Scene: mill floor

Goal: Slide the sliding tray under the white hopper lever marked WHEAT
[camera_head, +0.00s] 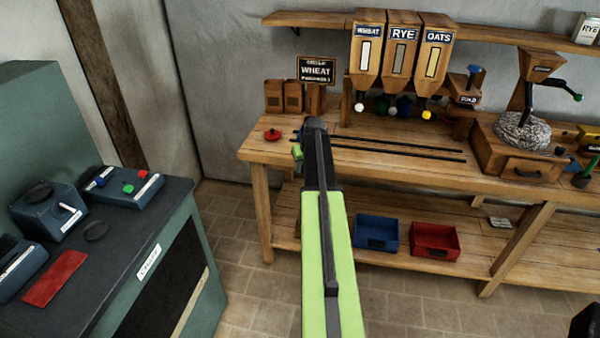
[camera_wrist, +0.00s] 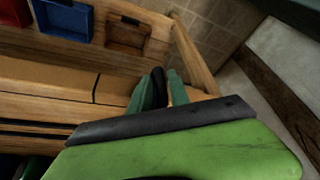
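The wooden hopper marked WHEAT (camera_head: 368,47) hangs at the left of three hoppers. Its white lever knob (camera_head: 359,107) points down above the bench. Two dark rails (camera_head: 400,148) run along the bench top below the hoppers. I cannot make out the sliding tray; my arm covers the left end of the rails. My gripper (camera_head: 299,143) is over that left part of the bench, left of the white knob. The wrist view shows its green fingers (camera_wrist: 163,88) close together with a dark piece between them; I cannot tell whether it is held.
A sign reading WHEAT (camera_head: 317,72) stands behind my gripper. A red round piece (camera_head: 271,134) lies left of it. Blue (camera_head: 376,232) and red (camera_head: 434,241) bins sit on the lower shelf. A wooden bin (camera_wrist: 130,33) shows in the wrist view. A green cabinet (camera_head: 150,225) stands left.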

